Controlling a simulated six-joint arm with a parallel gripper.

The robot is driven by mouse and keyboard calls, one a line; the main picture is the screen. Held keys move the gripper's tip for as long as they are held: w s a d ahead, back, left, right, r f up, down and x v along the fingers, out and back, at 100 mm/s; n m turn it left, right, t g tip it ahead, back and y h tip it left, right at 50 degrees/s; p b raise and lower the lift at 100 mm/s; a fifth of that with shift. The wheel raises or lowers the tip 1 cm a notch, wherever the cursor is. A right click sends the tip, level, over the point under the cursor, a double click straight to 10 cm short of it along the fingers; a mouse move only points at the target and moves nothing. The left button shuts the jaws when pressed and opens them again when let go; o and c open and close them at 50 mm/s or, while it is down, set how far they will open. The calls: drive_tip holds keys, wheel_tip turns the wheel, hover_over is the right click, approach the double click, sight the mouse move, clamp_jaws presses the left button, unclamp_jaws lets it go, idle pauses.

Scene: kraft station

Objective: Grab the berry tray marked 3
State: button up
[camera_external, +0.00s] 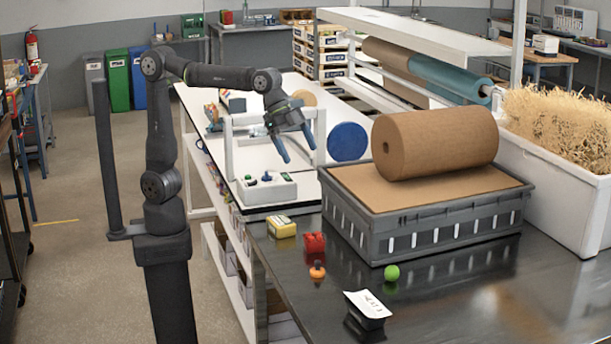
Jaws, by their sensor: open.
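A small black tray with a white top (368,307) sits on the dark table near its front edge, at the bottom middle of the picture. Dark marks show on the white top, but they are too small to read, so I cannot tell whether it bears a 3. No berries are visible in it. My gripper (296,153) hangs in the air over the white bench, up and to the left of the tray and well apart from it. Its two blue fingers are spread and nothing is between them.
A yellow box (282,227), a red block (314,243), an orange knobbed piece (317,270) and a green ball (392,272) stand behind the tray. A grey crate (440,235) bears a brown paper roll (437,143). The dark table (480,300) is clear right of the tray.

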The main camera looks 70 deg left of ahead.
drive_tip(key=w+d+f+m, duration=0.1)
drive_tip(key=d+f+m, duration=0.1)
drive_tip(key=d, duration=0.7)
drive_tip(key=w+d+f+m, duration=0.1)
drive_tip(key=w+d+f, duration=0.15)
drive_tip(key=d, duration=0.75)
drive_tip(key=m+g+h, duration=0.1)
drive_tip(key=m+g, duration=0.1)
drive_tip(key=m, duration=0.1)
approach(365, 304)
drive_tip(key=x, duration=0.3)
drive_tip(key=shift+s+d+f, duration=0.1)
drive_tip(key=shift+s+f, duration=0.1)
drive_tip(key=shift+f, duration=0.1)
drive_tip(key=shift+w+x, duration=0.2)
drive_tip(key=shift+x, duration=2.75)
drive_tip(key=c, duration=1.1)
